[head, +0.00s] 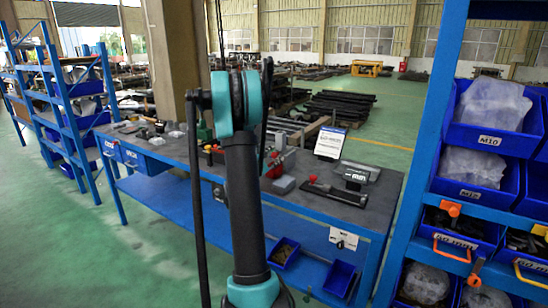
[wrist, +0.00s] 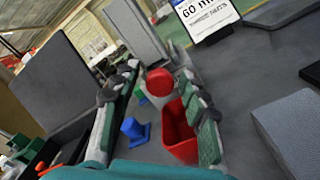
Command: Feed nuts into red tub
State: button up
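In the wrist view, my gripper (wrist: 156,74) has its two fingers spread apart, with nothing visibly pinched between them. A red tub (wrist: 180,132) shows beside the right finger, partly hidden by it. A round red piece (wrist: 159,82) shows between the fingers, beyond the tub; I cannot tell whether it is a nut. A blue flanged piece (wrist: 135,130) stands near the left finger, with a small green piece (wrist: 140,95) beyond it. I cannot make out any nut for certain. In the head view, my arm hides the gripper, and a red object (head: 275,168) shows on the bench.
The blue-framed workbench (head: 390,196) carries a white sign (head: 329,143), a grey block (head: 284,184) and dark tools (head: 335,193). The sign also shows in the wrist view (wrist: 205,14). A rack with blue bins (head: 490,137) stands at the right, blue shelves (head: 75,105) at the left.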

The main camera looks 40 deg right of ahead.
grip_shut()
jog(key=v, duration=0.4)
jog(key=shift+s+a, duration=0.15)
jog(key=shift+a, duration=0.15)
jog(key=shift+o, duration=0.9)
grip_release()
jog(key=v, duration=1.2)
